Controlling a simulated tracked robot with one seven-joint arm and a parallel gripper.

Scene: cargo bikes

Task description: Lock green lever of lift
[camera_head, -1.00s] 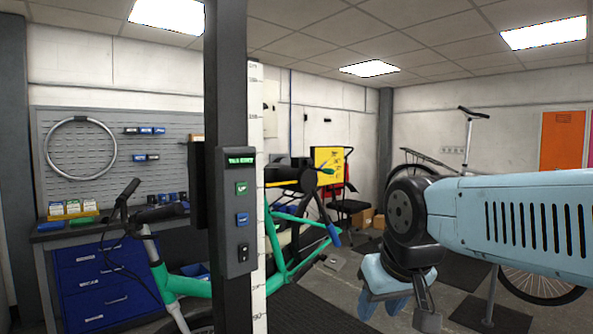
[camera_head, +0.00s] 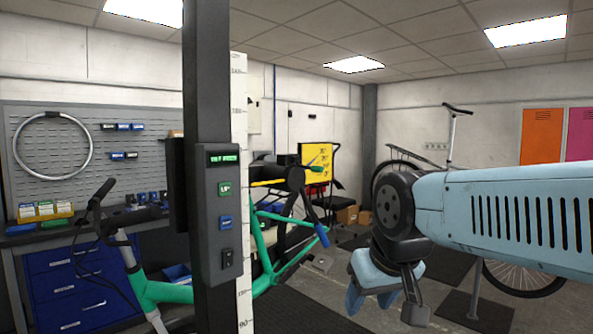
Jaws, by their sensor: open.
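The lift is a dark column (camera_head: 207,80) with a control box (camera_head: 217,215) carrying a green and a blue button and a small green display. Its dark clamp head (camera_head: 289,178) reaches right from behind the column. A small lever with a green tip (camera_head: 317,169) sticks out at the clamp head, in front of a yellow panel. A blue-tipped lever (camera_head: 322,236) hangs lower down. My gripper (camera_head: 371,300) is open and empty, pointing down, to the right of and lower in the picture than the green lever, apart from it.
A green bike frame (camera_head: 165,292) passes behind the column. A blue drawer cabinet (camera_head: 75,285) and a pegboard (camera_head: 130,180) stand at left. Another bike (camera_head: 520,280) is partly behind my arm. Cardboard boxes (camera_head: 347,215) stand at the back. Grey floor shows between lift and arm.

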